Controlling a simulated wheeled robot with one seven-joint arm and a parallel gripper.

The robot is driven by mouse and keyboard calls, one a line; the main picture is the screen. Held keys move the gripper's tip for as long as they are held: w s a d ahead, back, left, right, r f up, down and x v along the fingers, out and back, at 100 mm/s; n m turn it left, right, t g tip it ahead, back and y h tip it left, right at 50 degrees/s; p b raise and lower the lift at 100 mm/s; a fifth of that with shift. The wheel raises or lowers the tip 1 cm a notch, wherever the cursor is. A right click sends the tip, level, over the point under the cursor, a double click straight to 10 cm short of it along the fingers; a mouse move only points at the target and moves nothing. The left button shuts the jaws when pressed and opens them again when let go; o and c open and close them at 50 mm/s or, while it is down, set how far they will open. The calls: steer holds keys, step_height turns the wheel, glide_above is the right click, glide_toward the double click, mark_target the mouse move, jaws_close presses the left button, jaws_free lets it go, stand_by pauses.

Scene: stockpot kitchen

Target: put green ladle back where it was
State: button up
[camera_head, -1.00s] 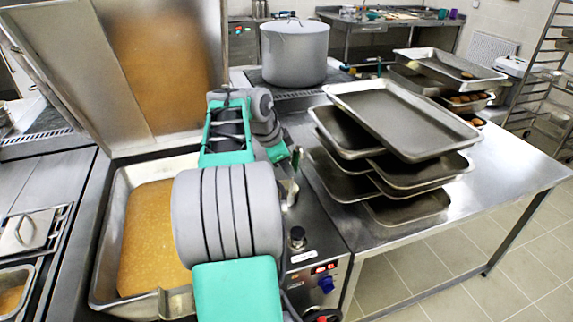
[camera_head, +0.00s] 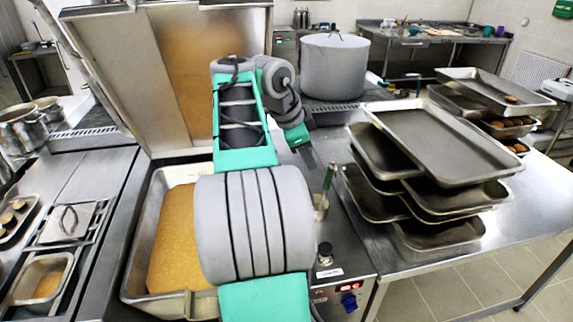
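A thin green handle (camera_head: 328,178), which looks like the green ladle's, stands nearly upright in a small metal container (camera_head: 320,206) on the steel surface beside the large cooking pan. The ladle's bowl is hidden. My gripper (camera_head: 312,162) points down just left of and above the handle's top. It is small and dark here, so I cannot tell whether its fingers are open or shut. No thing shows clearly between them.
The pan (camera_head: 143,258) of orange-brown food is on the left, its lid (camera_head: 125,85) raised behind it. A large grey stockpot (camera_head: 334,68) stands at the back. Stacked trays (camera_head: 440,140) crowd the right-hand table. Small food containers (camera_head: 40,280) sit at far left.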

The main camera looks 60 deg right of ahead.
steer(key=w+a+f+n+t, duration=0.2)
steer(key=w+a+n, duration=0.2)
steer(key=a+n, duration=0.3)
steer(key=w+a+f+n+t+y, duration=0.15)
steer(key=w+a+n, duration=0.25)
steer(key=a, duration=0.5)
steer(key=w+a+f+n+t, duration=0.1)
steer(key=w+a+f+n, duration=0.1)
steer(key=w+a+n, duration=0.55)
steer(key=s+a+f+n+y, duration=0.2)
steer(key=s+a+f+n, duration=0.1)
steer(key=a, duration=0.7)
steer(key=s+a+f+n+t+y, duration=0.1)
steer(key=s+a+f+n, duration=0.3)
steer(key=a, duration=0.6)
steer(key=shift+s+a+f+n+y, duration=0.2)
steer(key=shift+f+n+y, duration=0.25)
steer(key=shift+n, duration=0.7)
